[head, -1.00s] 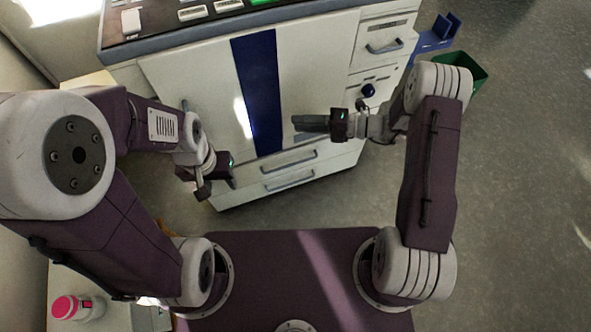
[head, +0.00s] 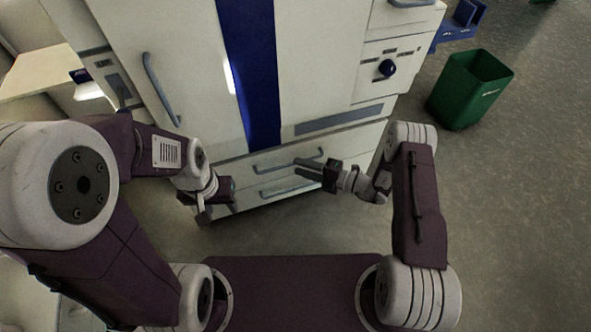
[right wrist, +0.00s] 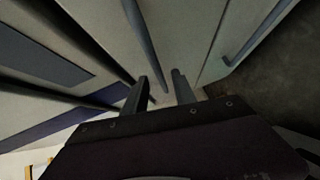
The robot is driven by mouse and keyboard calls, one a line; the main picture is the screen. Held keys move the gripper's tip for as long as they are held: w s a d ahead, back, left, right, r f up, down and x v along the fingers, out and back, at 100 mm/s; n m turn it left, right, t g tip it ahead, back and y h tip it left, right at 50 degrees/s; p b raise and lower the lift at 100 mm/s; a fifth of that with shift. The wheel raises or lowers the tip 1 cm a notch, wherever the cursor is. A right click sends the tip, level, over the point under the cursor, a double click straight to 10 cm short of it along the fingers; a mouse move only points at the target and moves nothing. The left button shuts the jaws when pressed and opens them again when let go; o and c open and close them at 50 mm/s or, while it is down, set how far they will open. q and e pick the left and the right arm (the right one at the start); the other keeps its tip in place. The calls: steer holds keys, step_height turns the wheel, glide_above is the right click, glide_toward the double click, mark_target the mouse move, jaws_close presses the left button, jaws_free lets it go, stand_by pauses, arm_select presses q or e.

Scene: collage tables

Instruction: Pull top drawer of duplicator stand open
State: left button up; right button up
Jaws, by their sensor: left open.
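The duplicator stand's top drawer (head: 340,149) is closed, with a grey bar handle (head: 288,161) on its front. My right gripper (head: 303,169) is open at the right end of that handle. In the right wrist view its two fingers (right wrist: 162,90) are apart, and the top drawer's handle (right wrist: 142,38) runs down towards the gap between them. I cannot tell whether a finger touches it. My left gripper (head: 218,201) is open and empty, low in front of the stand's left end.
The closed lower drawer has its own handle (head: 287,188), which also shows in the right wrist view (right wrist: 250,40). The duplicator's white body (head: 180,70) with a blue stripe (head: 250,70) rises above. A green bin (head: 470,90) stands right.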

steer(key=shift+b+x, duration=0.4)
steer(key=shift+x, duration=0.9)
jaws_close()
stand_by(0.4)
